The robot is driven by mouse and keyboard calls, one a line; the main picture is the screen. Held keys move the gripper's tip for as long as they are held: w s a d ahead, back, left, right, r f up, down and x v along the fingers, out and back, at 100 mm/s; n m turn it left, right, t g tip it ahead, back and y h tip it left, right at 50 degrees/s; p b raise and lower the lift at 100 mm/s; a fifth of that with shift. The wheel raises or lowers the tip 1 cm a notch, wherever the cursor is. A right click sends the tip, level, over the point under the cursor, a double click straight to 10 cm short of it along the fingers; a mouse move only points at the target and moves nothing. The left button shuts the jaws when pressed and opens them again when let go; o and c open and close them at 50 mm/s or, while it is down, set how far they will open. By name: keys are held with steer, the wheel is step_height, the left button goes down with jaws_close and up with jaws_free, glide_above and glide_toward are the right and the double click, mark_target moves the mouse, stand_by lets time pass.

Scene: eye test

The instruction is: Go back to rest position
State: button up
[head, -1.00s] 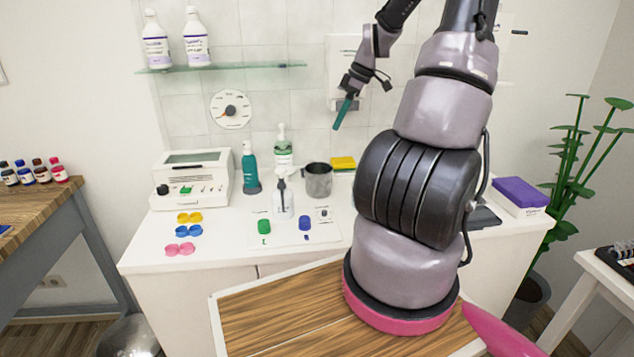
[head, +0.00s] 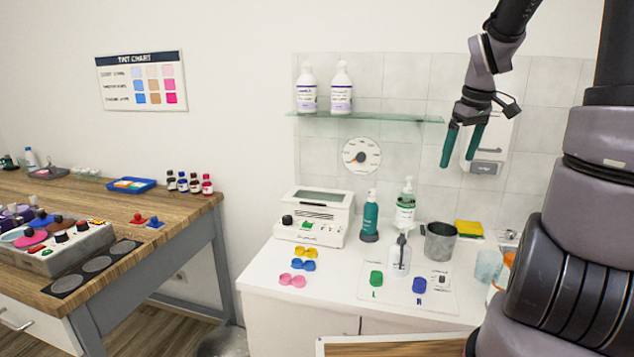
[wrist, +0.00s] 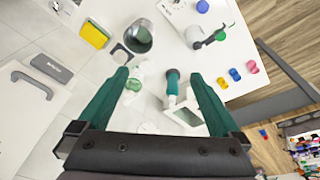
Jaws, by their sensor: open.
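My gripper (head: 460,160) hangs with its two teal fingers pointing down, at the upper right of the head view. It is held well above the white counter (head: 270,297), in front of the tiled wall. In the wrist view the two fingers of my gripper (wrist: 158,75) stand wide apart with nothing between them. My grey and black arm fills the right edge of the head view and hides part of the counter's right end.
On the counter stand a white device (head: 318,215), a teal bottle (head: 370,220), a white-and-green bottle (head: 405,208), a clear pump bottle (head: 399,258), a metal cup (head: 440,243) and a yellow sponge (head: 469,229). A glass shelf (head: 390,117) is left of my gripper. A wooden table (head: 180,208) is at left.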

steer(key=s+a+r+m+t, duration=0.1)
steer(key=s+a+r+m, duration=0.2)
steer(key=s, duration=0.2)
steer(key=s+a+r+m+t+y, duration=0.1)
steer(key=s+a+r+m+t, duration=0.1)
steer(key=s, duration=0.4)
steer(key=s+a+r+m+t, duration=0.1)
steer(key=s+a+r+m, duration=0.3)
steer(key=s+r, duration=0.2)
steer(key=shift+a+y, duration=0.25)
steer(key=shift+y, duration=0.15)
